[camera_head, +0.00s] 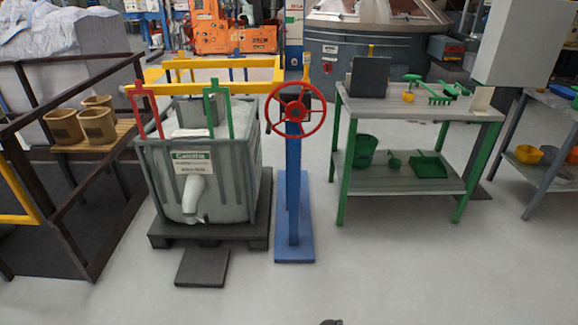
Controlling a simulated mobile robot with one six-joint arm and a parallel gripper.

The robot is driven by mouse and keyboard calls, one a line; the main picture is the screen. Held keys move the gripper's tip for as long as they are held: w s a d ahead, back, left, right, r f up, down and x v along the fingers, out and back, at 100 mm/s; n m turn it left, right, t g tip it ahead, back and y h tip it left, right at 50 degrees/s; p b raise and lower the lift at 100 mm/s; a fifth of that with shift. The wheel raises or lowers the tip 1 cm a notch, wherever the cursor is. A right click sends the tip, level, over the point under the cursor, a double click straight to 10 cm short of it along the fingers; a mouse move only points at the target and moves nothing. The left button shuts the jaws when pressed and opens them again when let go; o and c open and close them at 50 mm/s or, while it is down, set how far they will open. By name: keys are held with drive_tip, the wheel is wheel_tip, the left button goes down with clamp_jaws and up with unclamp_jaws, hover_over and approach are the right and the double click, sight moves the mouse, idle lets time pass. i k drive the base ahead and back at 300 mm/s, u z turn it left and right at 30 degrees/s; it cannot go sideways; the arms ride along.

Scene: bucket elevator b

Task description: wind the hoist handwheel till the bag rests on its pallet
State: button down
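The red handwheel (295,113) is mounted near the top of a blue post (292,200), with its spokes facing me. The dark pallet (258,232) is under the bag. I cannot tell whether the bag's underside touches the pallet. My gripper is not identifiable; only a small dark shape shows at the bottom edge.
A dark flat plate (202,268) lies before the pallet. A brown railing (120,230) with tan buckets (97,122) on a shelf stands left. A green-legged bench (420,106) with green tools stands right of the post. The front floor is clear.

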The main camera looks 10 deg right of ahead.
sight(295, 111)
drive_tip(key=i, duration=0.75)
drive_tip(key=z, duration=0.1)
drive_tip(key=k, duration=0.2)
drive_tip(key=u, duration=2.85)
